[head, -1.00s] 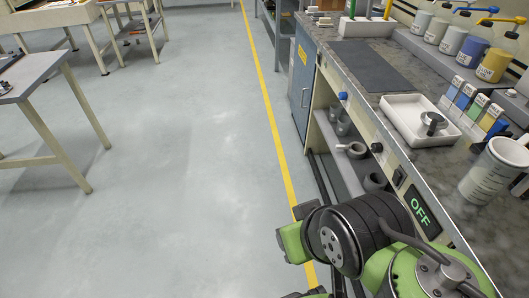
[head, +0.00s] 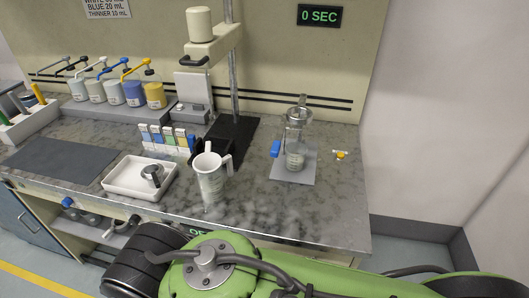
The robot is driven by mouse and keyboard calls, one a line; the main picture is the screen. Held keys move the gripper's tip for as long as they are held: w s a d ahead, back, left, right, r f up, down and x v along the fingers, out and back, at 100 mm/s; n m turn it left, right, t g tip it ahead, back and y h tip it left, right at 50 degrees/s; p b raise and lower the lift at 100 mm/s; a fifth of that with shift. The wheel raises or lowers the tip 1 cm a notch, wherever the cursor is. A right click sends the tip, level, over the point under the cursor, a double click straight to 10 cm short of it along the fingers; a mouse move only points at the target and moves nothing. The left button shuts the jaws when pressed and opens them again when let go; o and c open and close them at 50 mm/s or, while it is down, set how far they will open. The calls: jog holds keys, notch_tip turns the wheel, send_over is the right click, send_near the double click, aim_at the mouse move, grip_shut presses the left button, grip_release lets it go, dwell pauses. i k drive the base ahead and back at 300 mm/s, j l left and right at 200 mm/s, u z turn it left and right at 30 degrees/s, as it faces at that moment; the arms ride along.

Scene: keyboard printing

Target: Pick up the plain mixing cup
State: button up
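A small metal cup-like item (head: 152,175) is in the white tray (head: 112,187). I cannot tell for sure which of these is the plain mixing cup. My green and black arm crosses the bottom of the head view; my gripper is not visible.
Colored pump containers (head: 133,93) line the back left. Sample cards (head: 165,138) stand behind the tray. A clear jar (head: 296,138) is on a grey plate at the right. A stand (head: 234,70) rises at the back. The front right of the counter (head: 300,215) is clear.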

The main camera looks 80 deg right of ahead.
aim_at(296, 151)
jog(key=z, duration=2.9)
